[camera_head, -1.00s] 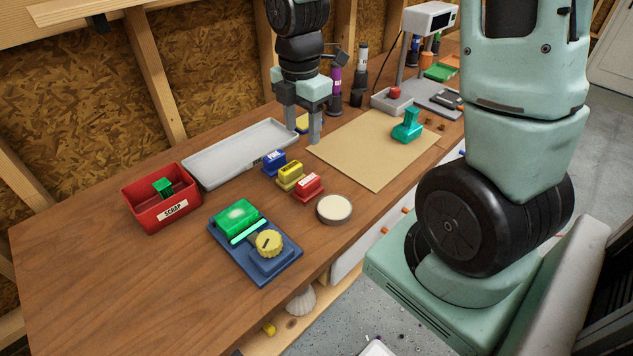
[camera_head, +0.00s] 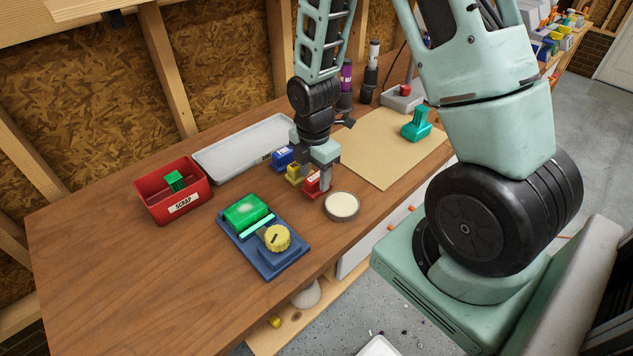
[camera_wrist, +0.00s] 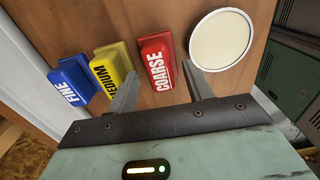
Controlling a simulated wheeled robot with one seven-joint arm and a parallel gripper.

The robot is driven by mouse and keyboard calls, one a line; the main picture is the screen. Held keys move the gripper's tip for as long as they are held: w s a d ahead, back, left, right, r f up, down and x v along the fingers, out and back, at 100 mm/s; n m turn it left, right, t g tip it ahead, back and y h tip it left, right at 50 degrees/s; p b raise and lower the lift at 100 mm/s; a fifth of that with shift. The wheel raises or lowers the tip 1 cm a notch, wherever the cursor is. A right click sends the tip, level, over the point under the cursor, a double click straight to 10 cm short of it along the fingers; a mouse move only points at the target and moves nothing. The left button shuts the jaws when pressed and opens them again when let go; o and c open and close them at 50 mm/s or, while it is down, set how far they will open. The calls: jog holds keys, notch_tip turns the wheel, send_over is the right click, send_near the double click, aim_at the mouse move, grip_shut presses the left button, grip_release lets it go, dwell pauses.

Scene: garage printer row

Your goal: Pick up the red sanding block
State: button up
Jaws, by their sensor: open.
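The red sanding block (camera_wrist: 156,64), labelled COARSE, lies on the wooden bench at the right end of a short row of blocks. In the head view the red block (camera_head: 312,184) is partly hidden by my gripper (camera_head: 316,175). In the wrist view my gripper (camera_wrist: 162,90) is open, with one finger on each side of the red block's near end. The left finger overlaps the yellow block in that picture. I cannot tell whether the fingers touch anything.
The yellow MEDIUM block (camera_wrist: 114,72) and blue FINE block (camera_wrist: 74,82) lie left of the red one. A round cream-topped disc (camera_wrist: 221,39) is close on its right. A blue device with a yellow knob (camera_head: 277,238) and a red SCRAP bin (camera_head: 176,206) stand left.

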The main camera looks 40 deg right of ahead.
aim_at(315, 177)
jog(key=shift+f, duration=1.5)
jog(key=c, duration=0.9)
jog(key=shift+o, duration=0.2)
notch_tip(315, 177, up, 10)
jog(key=shift+f+b, duration=0.1)
jog(key=shift+b, duration=0.25)
